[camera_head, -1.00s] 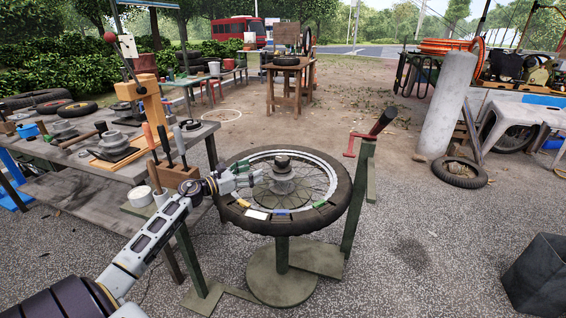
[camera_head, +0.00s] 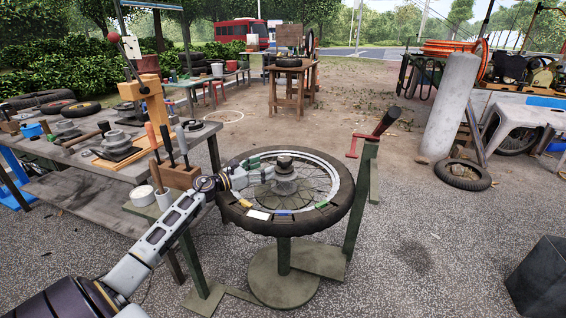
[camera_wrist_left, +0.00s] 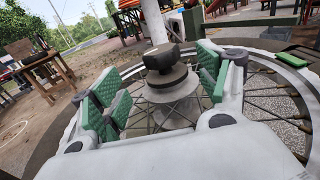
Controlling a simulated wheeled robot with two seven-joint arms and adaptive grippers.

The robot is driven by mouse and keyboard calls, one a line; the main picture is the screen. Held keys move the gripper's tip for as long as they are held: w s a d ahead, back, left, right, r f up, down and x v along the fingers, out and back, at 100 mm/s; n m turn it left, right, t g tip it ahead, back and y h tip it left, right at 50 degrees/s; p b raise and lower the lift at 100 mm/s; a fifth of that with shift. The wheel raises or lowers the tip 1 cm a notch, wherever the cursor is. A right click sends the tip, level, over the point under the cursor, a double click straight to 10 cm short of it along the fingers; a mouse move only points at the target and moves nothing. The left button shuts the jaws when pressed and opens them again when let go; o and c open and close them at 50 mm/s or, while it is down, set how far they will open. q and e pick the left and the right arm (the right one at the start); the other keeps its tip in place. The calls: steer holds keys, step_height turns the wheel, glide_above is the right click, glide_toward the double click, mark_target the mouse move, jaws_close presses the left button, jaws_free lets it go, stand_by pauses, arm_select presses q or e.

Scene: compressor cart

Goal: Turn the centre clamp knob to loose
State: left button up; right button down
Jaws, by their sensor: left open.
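The centre clamp knob (camera_head: 284,163) is a dark knob on top of a grey stepped hub clamp (camera_head: 284,183) in the middle of a spoked wheel with a black tyre (camera_head: 235,215). My left gripper (camera_head: 252,166) is over the wheel, just left of the knob. In the left wrist view the knob (camera_wrist_left: 161,57) stands ahead, between the two green-padded fingers of my left gripper (camera_wrist_left: 160,88), which are open and empty. No contact with the knob shows. My right gripper is not in view.
Small coloured items, including a white block (camera_head: 258,215), lie on the near rim. A post with a red-and-black lever (camera_head: 378,130) stands right of the wheel. A workbench with tools (camera_head: 100,150) is at left.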

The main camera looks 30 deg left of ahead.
mark_target(278, 162)
arm_select(q)
steer(key=shift+x, duration=0.95)
steer(key=shift+b+x, duration=0.4)
steer(key=shift+x, duration=2.05)
steer(key=shift+b+x, duration=0.4)
steer(key=shift+x, duration=0.7)
steer(key=shift+w+d, duration=0.15)
steer(key=shift+w, duration=0.25)
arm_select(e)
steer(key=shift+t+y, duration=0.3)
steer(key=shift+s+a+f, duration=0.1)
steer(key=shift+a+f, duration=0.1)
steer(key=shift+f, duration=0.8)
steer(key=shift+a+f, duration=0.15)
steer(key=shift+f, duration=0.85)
arm_select(q)
steer(key=c, duration=1)
steer(key=shift+c, duration=0.2)
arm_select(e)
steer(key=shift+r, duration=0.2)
